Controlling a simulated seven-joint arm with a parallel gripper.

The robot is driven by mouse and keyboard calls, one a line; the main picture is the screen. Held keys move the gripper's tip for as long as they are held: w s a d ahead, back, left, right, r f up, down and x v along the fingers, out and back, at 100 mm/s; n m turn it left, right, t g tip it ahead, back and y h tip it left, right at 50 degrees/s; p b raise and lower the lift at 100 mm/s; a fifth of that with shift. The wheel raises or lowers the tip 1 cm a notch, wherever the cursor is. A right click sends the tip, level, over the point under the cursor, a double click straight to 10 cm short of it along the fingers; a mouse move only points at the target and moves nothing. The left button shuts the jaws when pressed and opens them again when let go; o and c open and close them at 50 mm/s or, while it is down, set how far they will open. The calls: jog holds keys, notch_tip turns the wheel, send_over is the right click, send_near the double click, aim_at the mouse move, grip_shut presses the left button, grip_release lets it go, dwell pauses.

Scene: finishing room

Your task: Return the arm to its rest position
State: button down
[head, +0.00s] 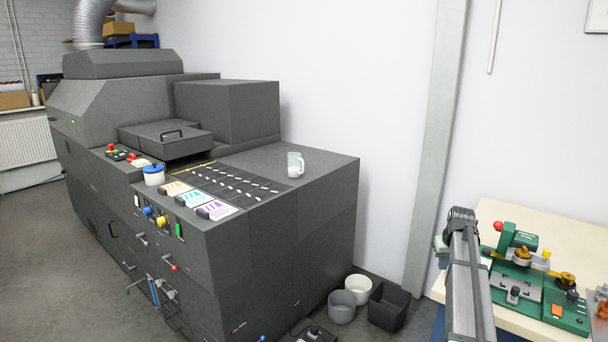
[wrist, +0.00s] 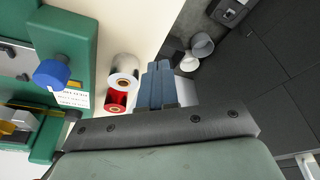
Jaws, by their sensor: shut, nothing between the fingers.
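My gripper (wrist: 158,84) shows in the wrist view with its blue-grey fingers shut together and nothing between them. It is over the edge of the cream table, beside a silver roll (wrist: 124,68) and a red roll (wrist: 116,100). In the head view my arm reaches up from the bottom at the right, in front of the left end of the cream table (head: 572,216). The fingers are mostly hidden behind my arm there.
A green machine (head: 515,285) stands on the table right of my arm; its blue knob (wrist: 54,74) shows in the wrist view. A large dark grey machine (head: 325,175) fills the left, with a light jug (head: 295,168) on top. Bins (head: 388,306) stand on the floor between.

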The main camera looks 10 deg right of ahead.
jog(key=s+a+f+g, duration=0.1)
jog(key=s+a+f, duration=0.4)
jog(key=a+f, duration=0.45)
jog(key=s+a+f+n+g+y, duration=0.15)
jog(key=s+a+f, duration=0.4)
jog(key=f, duration=0.65)
jog(key=s+a+f+g, duration=0.2)
jog(key=s+a+f, duration=0.2)
jog(key=a+f, duration=0.6)
jog(key=s+a+f+g, duration=0.1)
jog(key=s+a+f, duration=0.4)
jog(key=s, duration=0.4)
jog(key=s+a+f+g, duration=0.2)
jog(key=s+a+f, duration=0.1)
jog(key=s+f, duration=0.6)
jog(key=s+a+f+g, duration=0.1)
jog(key=s+a, duration=0.1)
jog(key=s, duration=0.8)
jog(key=s+a+f+g, duration=0.1)
jog(key=s+a+f, duration=0.1)
jog(key=s, duration=0.9)
jog(key=shift+a+n+h, duration=0.15)
jog(key=shift+n+h, duration=0.2)
jog(key=c, duration=1.9)
grip_release()
jog(key=shift+w+g, duration=0.1)
jog(key=shift+g, duration=0.15)
